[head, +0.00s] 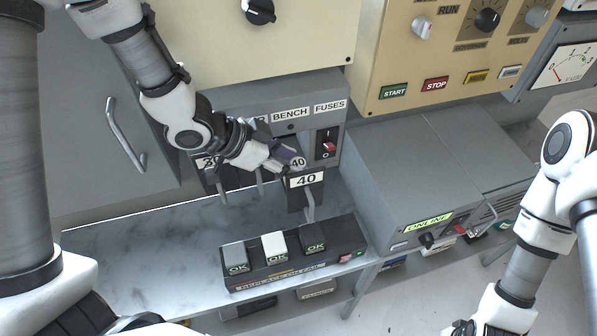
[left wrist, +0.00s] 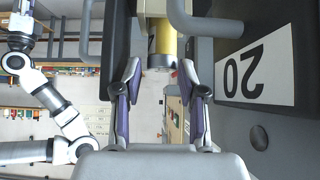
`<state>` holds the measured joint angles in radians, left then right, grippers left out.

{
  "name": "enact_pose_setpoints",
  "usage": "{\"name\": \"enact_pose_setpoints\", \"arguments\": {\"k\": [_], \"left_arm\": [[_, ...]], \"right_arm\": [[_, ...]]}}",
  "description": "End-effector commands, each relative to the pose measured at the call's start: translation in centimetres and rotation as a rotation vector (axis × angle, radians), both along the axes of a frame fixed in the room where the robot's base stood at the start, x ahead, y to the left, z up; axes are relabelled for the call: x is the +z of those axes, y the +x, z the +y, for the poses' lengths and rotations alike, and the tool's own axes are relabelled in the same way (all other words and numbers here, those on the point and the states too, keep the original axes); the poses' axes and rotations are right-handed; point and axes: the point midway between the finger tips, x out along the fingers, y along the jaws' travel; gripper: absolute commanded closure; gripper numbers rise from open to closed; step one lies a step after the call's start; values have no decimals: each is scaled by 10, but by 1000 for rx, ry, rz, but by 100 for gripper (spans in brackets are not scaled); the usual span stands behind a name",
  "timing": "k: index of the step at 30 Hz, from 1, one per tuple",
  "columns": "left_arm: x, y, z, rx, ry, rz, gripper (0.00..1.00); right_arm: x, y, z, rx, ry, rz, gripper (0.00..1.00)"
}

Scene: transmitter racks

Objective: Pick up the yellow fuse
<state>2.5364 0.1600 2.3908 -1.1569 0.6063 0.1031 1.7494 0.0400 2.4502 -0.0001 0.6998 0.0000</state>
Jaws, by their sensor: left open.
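The yellow fuse (left wrist: 163,35) shows in the left wrist view at top centre, with a metal cap at its near end. My left gripper (left wrist: 160,72) is open, its two purple-padded fingers on either side of the line of the fuse, with the cap near the gap between the fingertips. I cannot tell whether they touch. In the head view my left gripper (head: 290,160) is in front of the bench fuses panel (head: 262,100), next to the 40 labels, and the fuse is hidden there. My right arm shows at the right, but its gripper is not visible.
A dark holder with a 20 label (left wrist: 255,70) stands close right of the fingers in the wrist view. Below the panel, a tester strip (head: 300,268) holds three blocks marked OK. A grey box (head: 425,180) stands to the right. The marble shelf (head: 140,245) is clear at left.

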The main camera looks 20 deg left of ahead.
Motion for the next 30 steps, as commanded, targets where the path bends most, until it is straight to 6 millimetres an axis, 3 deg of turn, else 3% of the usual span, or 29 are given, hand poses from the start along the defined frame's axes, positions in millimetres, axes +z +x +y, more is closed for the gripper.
{"name": "enact_pose_setpoints", "arguments": {"k": [4, 11, 12, 15, 25, 30], "left_arm": [[-17, 9, -14, -3, 3, 2, 59], [-20, 11, -17, -1, 0, 1, 59], [-20, 11, -17, -1, 0, 1, 66], [-20, 11, -17, -1, 0, 1, 100], [-19, 11, -17, 0, 0, 2, 100], [-9, 12, -16, 2, 0, 1, 100]], "right_arm": [[4, 0, 0, 0, 0, -1, 65], [4, 0, 0, 0, 0, -1, 65], [4, 0, 0, 0, 0, -1, 65], [4, 0, 0, 0, 0, -1, 65], [5, 0, 0, 0, 0, -1, 65], [16, 0, 0, 0, 0, -1, 65]]}}
